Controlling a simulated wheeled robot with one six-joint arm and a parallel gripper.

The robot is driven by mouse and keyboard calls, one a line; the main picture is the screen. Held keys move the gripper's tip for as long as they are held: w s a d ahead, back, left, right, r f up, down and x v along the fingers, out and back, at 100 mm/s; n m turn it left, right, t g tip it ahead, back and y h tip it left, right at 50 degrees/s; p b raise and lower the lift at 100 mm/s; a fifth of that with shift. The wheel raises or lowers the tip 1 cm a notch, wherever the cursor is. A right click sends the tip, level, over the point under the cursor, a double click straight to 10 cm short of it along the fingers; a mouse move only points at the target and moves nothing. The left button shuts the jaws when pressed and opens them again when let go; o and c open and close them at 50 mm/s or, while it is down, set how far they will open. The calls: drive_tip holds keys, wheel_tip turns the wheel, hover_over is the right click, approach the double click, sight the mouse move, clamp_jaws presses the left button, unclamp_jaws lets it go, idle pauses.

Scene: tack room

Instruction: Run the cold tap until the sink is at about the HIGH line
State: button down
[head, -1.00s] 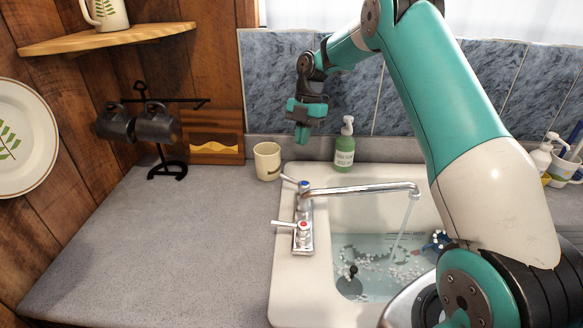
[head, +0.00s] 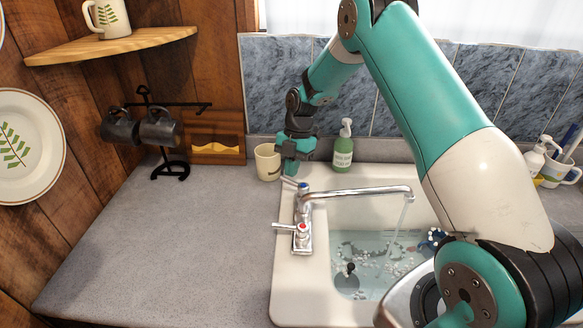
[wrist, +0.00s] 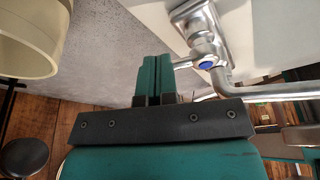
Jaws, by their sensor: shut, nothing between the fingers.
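The cold tap (head: 303,187) has a blue cap and a lever pointing left. It also shows in the wrist view (wrist: 207,62). My gripper (head: 289,171) is shut and empty, with its tips just above and beside the cold lever. In the wrist view the closed fingers (wrist: 154,68) are close to the lever's end; I cannot tell whether they touch. The spout (head: 360,191) reaches over the sink (head: 284,290), and a thin stream (head: 403,213) runs from it. Water (head: 375,268) with white foam stands in the basin. I cannot make out the HIGH line clearly.
The red-capped hot tap (head: 302,230) is in front of the cold one. A cream cup (head: 267,162) stands just left of my gripper and a green soap bottle (head: 343,148) to its right.

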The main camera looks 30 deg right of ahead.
drive_tip(key=shift+a+f+n+b, duration=0.35)
drive_tip(key=shift+n+b, duration=0.25)
drive_tip(key=shift+b, duration=0.6)
drive_tip(key=shift+a+n+b, duration=0.25)
drive_tip(key=shift+n+b, duration=0.35)
drive_tip(key=shift+b, duration=0.25)
drive_tip(key=shift+s+a+n+g+h+b, duration=0.25)
drive_tip(key=shift+a+n+g+h+b, duration=0.15)
drive_tip(key=shift+n+b, duration=0.45)
drive_tip(key=shift+r, duration=0.35)
drive_tip(key=shift+f, duration=0.1)
drive_tip(key=shift+s, duration=0.1)
drive_tip(key=shift+a, duration=0.1)
